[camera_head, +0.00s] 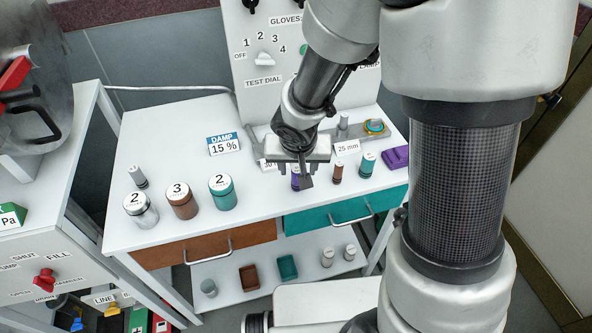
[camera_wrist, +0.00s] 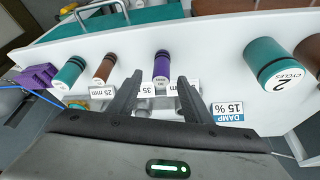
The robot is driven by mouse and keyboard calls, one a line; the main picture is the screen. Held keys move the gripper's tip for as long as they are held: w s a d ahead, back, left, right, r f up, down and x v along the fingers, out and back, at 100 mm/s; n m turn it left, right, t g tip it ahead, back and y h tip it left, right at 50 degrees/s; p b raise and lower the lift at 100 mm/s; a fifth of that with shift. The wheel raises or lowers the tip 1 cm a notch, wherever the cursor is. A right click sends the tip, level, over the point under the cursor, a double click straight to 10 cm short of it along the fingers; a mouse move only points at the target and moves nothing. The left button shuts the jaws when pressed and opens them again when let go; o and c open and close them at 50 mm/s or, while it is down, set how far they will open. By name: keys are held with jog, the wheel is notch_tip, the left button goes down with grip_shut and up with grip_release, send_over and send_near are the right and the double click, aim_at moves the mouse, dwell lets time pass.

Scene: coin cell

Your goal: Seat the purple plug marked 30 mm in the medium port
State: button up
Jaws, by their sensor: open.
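The purple plug (camera_head: 296,181) stands upright on the white bench, partly hidden by my gripper (camera_head: 304,180) in the head view. In the wrist view the purple plug (camera_wrist: 162,66) has dark bands and a marked top and shows in the gap between the fingertips of my gripper (camera_wrist: 160,78). The gripper is open and empty. I cannot tell whether the tips are level with the plug or above it. Size cards stand by the plugs, including a 25 mm card (camera_head: 347,147). I cannot make out which part is the medium port.
A brown plug (camera_head: 337,173) and a teal plug (camera_head: 367,164) stand right of the purple plug, with a purple block (camera_head: 396,157) beyond. A damp 15 % sign (camera_head: 224,144) and several numbered canisters, including a teal one (camera_head: 222,192), stand left. A panel rises behind.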

aim_at(297, 171)
jog(key=b+x, duration=0.1)
jog(key=x, duration=0.2)
jog(key=shift+a+f, duration=0.1)
jog(key=shift+f, duration=0.2)
jog(key=c, duration=1.1)
jog(key=shift+r, duration=0.15)
jog(key=shift+c, duration=0.2)
